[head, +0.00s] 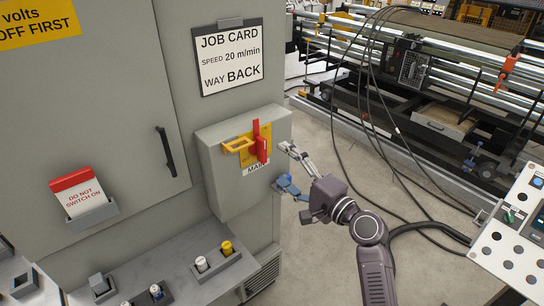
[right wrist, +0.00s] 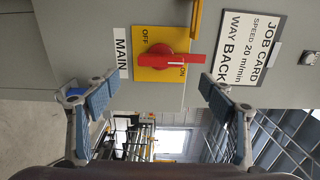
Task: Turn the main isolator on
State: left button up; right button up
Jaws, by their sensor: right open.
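The main isolator has a red handle (head: 261,142) on a yellow plate, on a grey box (head: 215,150) with a MAIN label. In the right wrist view the handle (right wrist: 165,61) points along the picture towards the job card, upright in the head view. The ON mark (right wrist: 183,71) is beside its outer part; the OFF mark (right wrist: 145,37) is away from its tip. A yellow loop (head: 237,145) sticks out left of the handle. My right gripper (head: 285,166) is open and empty, right of the box, its fingers apart and not visibly touching the handle. My left gripper is out of view.
A job card (head: 229,57) hangs above the box. A DO NOT SWITCH ON card (head: 82,194) sits in a holder on the cabinet door. Dark cables (head: 372,95) hang to the right. A control panel (head: 515,240) stands lower right.

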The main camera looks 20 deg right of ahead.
jog(key=shift+v, duration=1.5)
notch_tip(320, 180, down, 14)
jog(key=g+h+b, duration=0.2)
jog(key=s+a+f+n+g+h+b, duration=0.15)
jog(key=s+f, duration=0.25)
jog(key=f, duration=0.8)
jog(key=s+f+n+g, duration=0.2)
jog(key=s+f+g, duration=0.15)
jog(key=f, duration=0.85)
jog(key=s+f+n+g+h+b, duration=0.15)
jog(key=s+f, duration=0.35)
jog(key=f, duration=0.7)
jog(key=s+f+n+g+b, duration=0.1)
jog(key=s+f+n, duration=0.3)
jog(key=s+f, duration=0.4)
jog(key=s+f+n+g+b, duration=0.1)
jog(key=s+f+n+g, duration=0.2)
jog(key=s+f, duration=0.5)
jog(key=s+f+n+g+h+b, duration=0.1)
jog(key=s+f+n+g, duration=0.2)
jog(key=s+f, duration=0.5)
jog(key=s+d+n, duration=0.1)
jog(key=s, duration=1.2)
jog(key=shift+s+f+n, duration=0.25)
jog(key=shift+f+n, duration=0.05)
jog(key=shift+f, duration=0.05)
jog(key=shift+g, duration=0.25)
